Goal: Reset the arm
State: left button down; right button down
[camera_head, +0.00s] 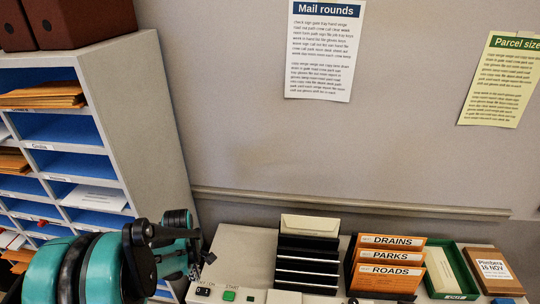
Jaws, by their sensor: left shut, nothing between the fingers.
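My left arm comes in from the lower left in teal and black. My left gripper (196,262) is at its end, in front of the pigeonhole shelf and just left of the machine with the START label. It is shut and holds nothing. My right gripper does not show in this view.
A grey pigeonhole shelf (150,110) with envelopes stands at the left. At the lower right are a machine (240,262) with a black rack (307,256), orange folders (388,270) marked DRAINS, PARKS and ROADS, a green tray (432,284) and a brown box (480,262).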

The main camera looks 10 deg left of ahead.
pick_arm(q)
jog(key=s+d+r+m+t+b, duration=0.3)
jog(key=d+m+b, duration=0.1)
jog(key=d+m, duration=0.4)
jog(key=s+d+r+m+t+b, duration=0.3)
jog(key=d+m+t, duration=0.1)
jog(key=d+m, duration=0.5)
jog(key=shift+r+m+b, duration=0.3)
jog(key=shift+m+b, duration=0.1)
jog(key=shift+m, duration=0.7)
jog(key=m+g+p, duration=0.7)
jog(key=m+p, duration=0.2)
jog(key=m, duration=0.8)
send_over(209, 290)
jog(key=shift+r, duration=0.4)
notch_tip(209, 290, down, 14)
jog(key=b, duration=0.4)
jog(key=shift+b, duration=0.3)
